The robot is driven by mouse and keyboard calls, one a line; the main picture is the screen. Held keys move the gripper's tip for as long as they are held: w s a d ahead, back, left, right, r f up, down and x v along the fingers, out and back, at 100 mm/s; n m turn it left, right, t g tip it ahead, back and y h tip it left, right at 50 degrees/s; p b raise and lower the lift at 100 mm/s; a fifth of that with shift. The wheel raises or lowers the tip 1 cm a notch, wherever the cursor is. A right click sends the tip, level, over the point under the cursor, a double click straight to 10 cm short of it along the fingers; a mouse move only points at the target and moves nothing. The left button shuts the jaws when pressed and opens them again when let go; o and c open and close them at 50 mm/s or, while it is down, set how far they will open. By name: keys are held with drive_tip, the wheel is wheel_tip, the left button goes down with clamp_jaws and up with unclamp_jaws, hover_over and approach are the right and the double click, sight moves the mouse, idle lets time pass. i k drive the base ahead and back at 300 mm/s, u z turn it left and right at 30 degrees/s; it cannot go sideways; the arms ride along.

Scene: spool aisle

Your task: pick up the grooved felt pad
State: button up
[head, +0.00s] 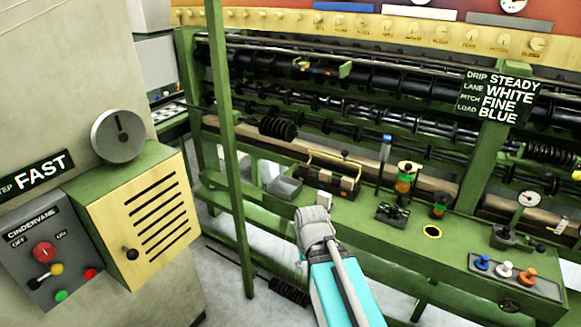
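I cannot make out a grooved felt pad for certain in the head view. My gripper (314,214) is a grey end on a teal and grey arm that reaches up from the bottom edge. It is over the front edge of the green machine bench (380,238), just in front of a toolbox (342,188) with a yellow handle. The gripper is seen from behind, so its fingertips and anything between them are hidden.
A small grey tray (285,189) sits left of the toolbox. A green post (230,150) stands left of my gripper, near a yellow vented cabinet (150,225).

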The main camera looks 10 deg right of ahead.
sight(304, 169)
drive_tip(key=z, duration=0.15)
drive_tip(key=i, duration=1.15)
drive_tip(key=z, duration=0.6)
